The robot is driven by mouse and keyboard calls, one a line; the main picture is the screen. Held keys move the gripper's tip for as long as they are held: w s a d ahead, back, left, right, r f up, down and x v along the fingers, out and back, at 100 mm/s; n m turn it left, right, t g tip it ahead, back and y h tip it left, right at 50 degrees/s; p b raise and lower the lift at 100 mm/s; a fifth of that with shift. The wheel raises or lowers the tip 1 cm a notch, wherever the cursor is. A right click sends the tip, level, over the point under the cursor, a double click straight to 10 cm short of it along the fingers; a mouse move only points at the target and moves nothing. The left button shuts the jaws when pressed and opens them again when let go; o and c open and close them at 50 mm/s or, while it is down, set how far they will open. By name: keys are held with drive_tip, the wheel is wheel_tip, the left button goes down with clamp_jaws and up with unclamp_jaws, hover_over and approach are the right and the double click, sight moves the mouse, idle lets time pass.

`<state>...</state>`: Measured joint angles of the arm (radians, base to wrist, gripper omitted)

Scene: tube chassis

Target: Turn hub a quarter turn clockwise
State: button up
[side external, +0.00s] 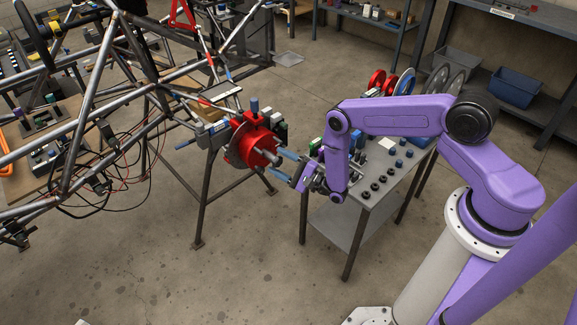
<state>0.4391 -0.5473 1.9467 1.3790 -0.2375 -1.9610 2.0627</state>
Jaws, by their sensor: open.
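The red hub (252,142) is mounted on the tube chassis (85,88), at the chassis's right side. A dark disc sits behind it, a grey spindle points toward my arm, and a blue-capped post stands on top. My gripper (277,164) is open and reaches left toward the hub from the end of my purple arm. One finger is above and the other below the spindle's line, close to the hub's right side. I cannot tell whether the fingers touch the hub.
A small grey workbench (372,212) with several dark round parts stands beneath my arm. Red and grey discs stand at its back. A metal stand (203,205) supports the chassis near the hub. Loose cables (112,170) hang left. Shelves with a blue bin (515,87) stand behind.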

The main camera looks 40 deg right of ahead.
drive_tip(key=v, duration=0.7)
idle(0.6)
drive_tip(key=shift+w, duration=0.15)
